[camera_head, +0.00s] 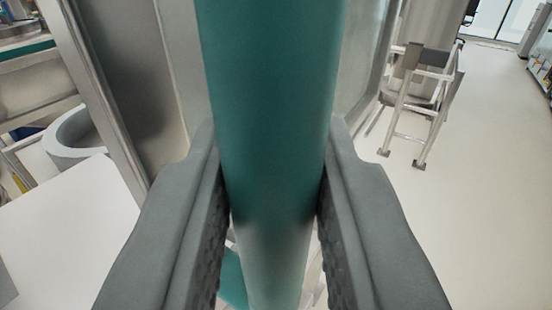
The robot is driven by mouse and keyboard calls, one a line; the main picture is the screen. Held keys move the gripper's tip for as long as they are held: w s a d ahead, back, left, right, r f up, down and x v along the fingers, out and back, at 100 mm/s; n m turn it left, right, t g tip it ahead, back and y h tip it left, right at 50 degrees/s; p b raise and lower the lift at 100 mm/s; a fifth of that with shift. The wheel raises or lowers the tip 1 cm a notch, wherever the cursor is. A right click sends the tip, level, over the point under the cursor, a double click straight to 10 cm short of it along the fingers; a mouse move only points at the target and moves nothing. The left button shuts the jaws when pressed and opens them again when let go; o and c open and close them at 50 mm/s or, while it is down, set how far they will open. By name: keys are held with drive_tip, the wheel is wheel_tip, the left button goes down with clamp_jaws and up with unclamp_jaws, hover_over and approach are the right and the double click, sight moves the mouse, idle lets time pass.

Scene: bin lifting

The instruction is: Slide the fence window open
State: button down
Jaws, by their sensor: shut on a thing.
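A thick teal bar (270,110) runs top to bottom through the middle of the head camera view. It looks like a handle, but I cannot see what its ends are fixed to. My gripper (272,195) has one grey finger on each side of the bar, and both fingers touch it. The gripper is shut on the bar. Behind it stand grey and clear upright panels in metal frames (98,110), which may be the fence and its window. The bar hides part of these panels, so I cannot tell how far the window is open.
A white flat surface (70,240) lies at the lower left, with a grey round ring-shaped thing (72,150) behind it. A metal step stand (415,100) is at the upper right. The pale floor (480,200) on the right is clear.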

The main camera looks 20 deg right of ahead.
drive_tip(key=c, duration=1.3)
unclamp_jaws()
drive_tip(key=shift+s, duration=0.1)
drive_tip(key=v, duration=1.7)
drive_tip(key=shift+s+a, duration=0.1)
drive_tip(key=shift+a, duration=0.05)
